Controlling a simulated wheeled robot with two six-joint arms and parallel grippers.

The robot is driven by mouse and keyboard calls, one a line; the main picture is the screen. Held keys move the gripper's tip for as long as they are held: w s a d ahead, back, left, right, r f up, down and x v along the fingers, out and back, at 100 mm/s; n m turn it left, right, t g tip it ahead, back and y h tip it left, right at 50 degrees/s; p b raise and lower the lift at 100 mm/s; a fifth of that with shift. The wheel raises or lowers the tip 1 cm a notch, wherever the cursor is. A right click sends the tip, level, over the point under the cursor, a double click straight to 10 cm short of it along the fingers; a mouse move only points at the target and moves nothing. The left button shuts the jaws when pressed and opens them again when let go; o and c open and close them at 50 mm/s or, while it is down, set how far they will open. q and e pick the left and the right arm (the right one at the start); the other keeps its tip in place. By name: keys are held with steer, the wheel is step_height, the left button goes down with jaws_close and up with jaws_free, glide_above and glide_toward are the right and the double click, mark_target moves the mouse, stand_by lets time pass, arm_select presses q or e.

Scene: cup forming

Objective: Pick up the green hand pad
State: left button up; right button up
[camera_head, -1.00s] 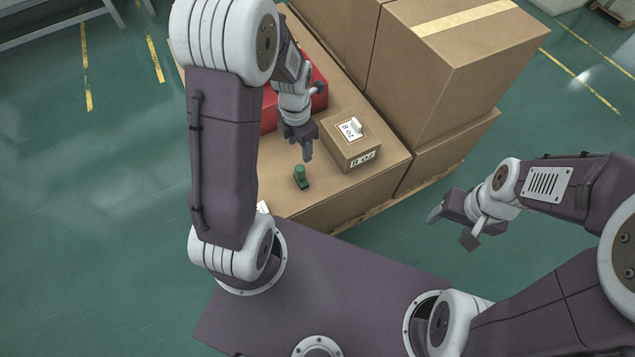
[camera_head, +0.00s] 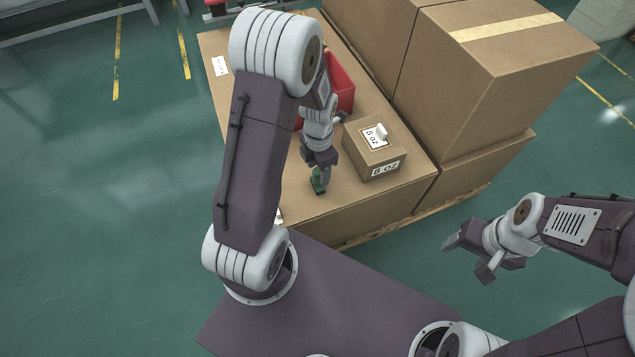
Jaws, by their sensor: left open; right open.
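The green hand pad (camera_head: 316,182) is a small dark green piece standing on a cardboard box top (camera_head: 345,208), near its front edge. My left gripper (camera_head: 322,178) points down right at the pad and its fingers cover part of it. The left gripper is open; whether its fingers touch the pad cannot be told. My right gripper (camera_head: 465,258) is open and empty, off to the right over the green floor, well away from the pad.
A small carton marked 8 oz (camera_head: 372,150) stands just right of my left gripper. A red bin (camera_head: 341,82) lies behind it, partly hidden by my arm. Tall cardboard boxes (camera_head: 490,75) rise at the back right. The box top left of my arm is clear.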

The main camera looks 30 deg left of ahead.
arm_select(q)
step_height(320, 180, down, 3)
steer(key=shift+r, duration=0.25)
steer(key=shift+c, duration=0.5)
jaws_close()
arm_select(e)
steer(key=shift+f, duration=0.65)
arm_select(q)
steer(key=shift+w+r, duration=0.1)
steer(key=shift+r, duration=0.4)
steer(key=r+p, duration=0.1)
steer(key=r, duration=0.1)
steer(key=d+r+p, duration=0.1)
steer(key=r, duration=0.1)
steer(key=shift+p, duration=0.3)
steer(key=d+r+p, duration=0.3)
steer(key=d+r, duration=0.3)
steer(key=d, duration=0.4)
steer(key=shift+w+d, duration=0.35)
steer(key=shift+w, duration=0.05)
arm_select(e)
step_height(320, 180, up, 6)
